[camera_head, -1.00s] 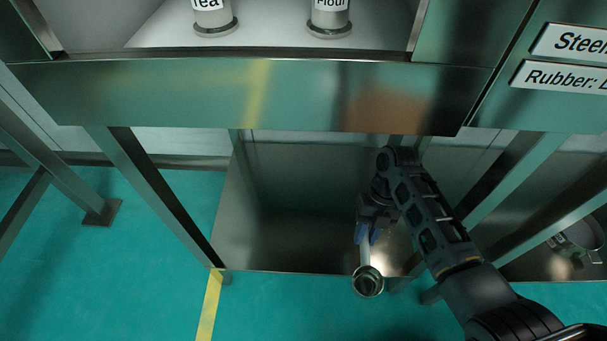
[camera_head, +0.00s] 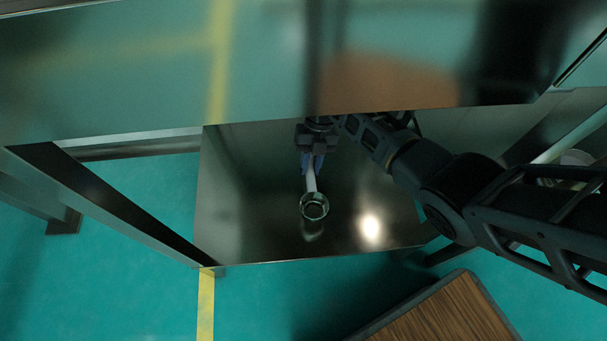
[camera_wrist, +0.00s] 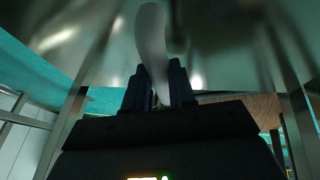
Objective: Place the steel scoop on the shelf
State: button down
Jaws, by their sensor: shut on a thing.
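The steel scoop has a round bowl (camera_head: 314,206) and a pale handle, and it shows in the head view over the lower steel shelf (camera_head: 262,235). My gripper (camera_head: 312,165) is shut on the scoop's handle, with the bowl pointing toward the shelf's front edge. A reflection of the bowl shows just below it, so the scoop seems a little above the shelf surface; I cannot tell the exact gap. In the wrist view the handle (camera_wrist: 152,45) runs up from between my two fingers (camera_wrist: 160,88), and the bowl is not clear there.
The steel front of the upper counter (camera_head: 130,75) hangs over the shelf and hides its back part. A steel leg (camera_head: 110,205) stands at the left. A metal sieve-like item (camera_head: 577,158) lies at the far right. The shelf around the scoop is bare.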

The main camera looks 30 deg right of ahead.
jog(key=shift+w+a+f+b, duration=0.45)
jog(key=shift+w+a+f, duration=0.1)
jog(key=shift+w+f, duration=0.3)
jog(key=shift+f+b, duration=1.1)
jog(key=shift+f, duration=0.65)
jog(key=shift+f, duration=0.15)
jog(key=c, duration=0.9)
grip_release()
jog(key=shift+c, duration=0.2)
jog(key=p+v, duration=0.4)
jog(key=v, duration=0.8)
